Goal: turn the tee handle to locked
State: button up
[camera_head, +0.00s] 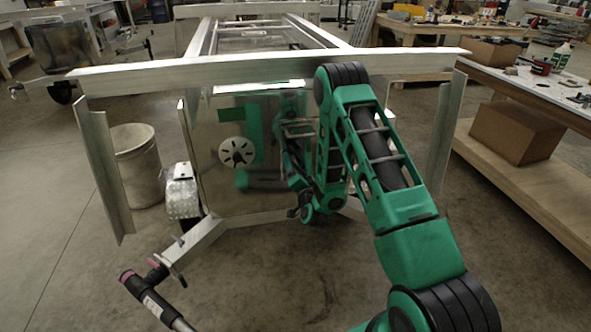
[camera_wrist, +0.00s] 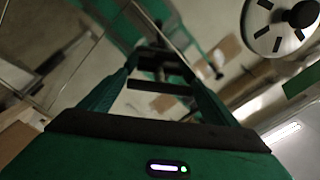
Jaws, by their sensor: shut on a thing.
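My gripper (camera_wrist: 160,54) reaches up to the shiny metal panel (camera_head: 211,176) at the front of the trailer. In the wrist view its two green fingers close in on a small dark piece at their tips, which I take to be the tee handle (camera_wrist: 159,70). The handle is mostly hidden by the fingers, and its angle cannot be told. In the head view my arm covers the handle and most of the gripper. A round pale disc with dark slots (camera_head: 236,151) is on the panel left of the gripper; it also shows in the wrist view (camera_wrist: 278,25).
A wide aluminium beam (camera_head: 200,76) crosses above the panel, with uprights hanging at both ends. The trailer's tongue (camera_head: 205,240) sticks out low in front. A grey bin (camera_head: 137,165) stands left. A workbench with a cardboard box (camera_head: 517,130) is right.

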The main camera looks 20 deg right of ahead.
jog(key=m, duration=0.3)
jog(key=shift+a+f+m, duration=0.1)
jog(key=shift+a+m, duration=0.1)
jog(key=shift+m, duration=2.1)
jog(key=o, duration=1)
jog(key=shift+d, duration=0.1)
jog(key=s, duration=0.3)
jog(key=s+a, duration=0.1)
jog(key=s, duration=0.3)
jog(key=s+a, duration=0.1)
jog(key=s, duration=0.2)
jog(key=shift+s, duration=0.3)
